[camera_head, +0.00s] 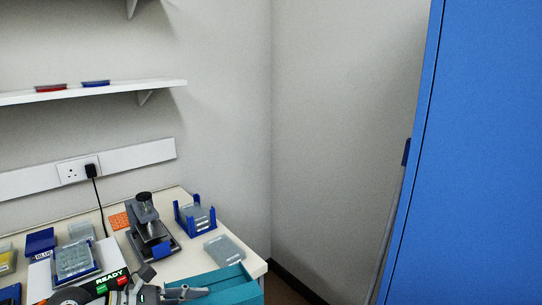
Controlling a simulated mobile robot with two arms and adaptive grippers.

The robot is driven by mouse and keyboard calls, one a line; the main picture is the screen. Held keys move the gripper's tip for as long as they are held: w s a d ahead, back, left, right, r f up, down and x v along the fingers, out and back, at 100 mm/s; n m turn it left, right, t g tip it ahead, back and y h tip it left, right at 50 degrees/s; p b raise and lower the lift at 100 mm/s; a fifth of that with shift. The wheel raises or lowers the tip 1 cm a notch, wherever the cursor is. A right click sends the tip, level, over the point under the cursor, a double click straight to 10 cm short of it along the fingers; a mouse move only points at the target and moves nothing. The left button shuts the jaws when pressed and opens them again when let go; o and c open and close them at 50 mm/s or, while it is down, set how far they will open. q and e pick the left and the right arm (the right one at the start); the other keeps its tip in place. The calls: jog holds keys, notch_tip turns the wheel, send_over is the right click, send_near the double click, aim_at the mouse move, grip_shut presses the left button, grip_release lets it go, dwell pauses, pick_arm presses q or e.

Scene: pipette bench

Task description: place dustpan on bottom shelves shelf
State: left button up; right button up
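No dustpan can be made out in this view. A white wall shelf (120,90) runs along the left wall, with a small red item (51,88) and a small blue item (96,83) on it. Part of another shelf shows at the top edge. My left gripper (190,293) seems to be the grey jointed piece at the bottom edge, over the bench by a teal box; its fingers are too small and cut off to tell open from shut. My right gripper is not in view.
The bench (178,198) holds a microscope-like device (149,232), a blue rack (195,214), a clear-lidded box (224,250) and the teal box (235,285). A tall blue cabinet (475,160) fills the right. A grey pole (392,225) leans beside it.

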pick_arm(q)
jog(key=s+a+n+t+y, duration=0.15)
jog(key=s+a, duration=0.25)
jog(key=s, duration=0.6)
notch_tip(320, 180, down, 7)
jog(key=b, duration=0.6)
jog(key=shift+w+n+t, duration=0.35)
jog(key=shift+w+t, duration=0.05)
jog(key=shift+t, duration=0.05)
jog(key=shift+r, duration=0.15)
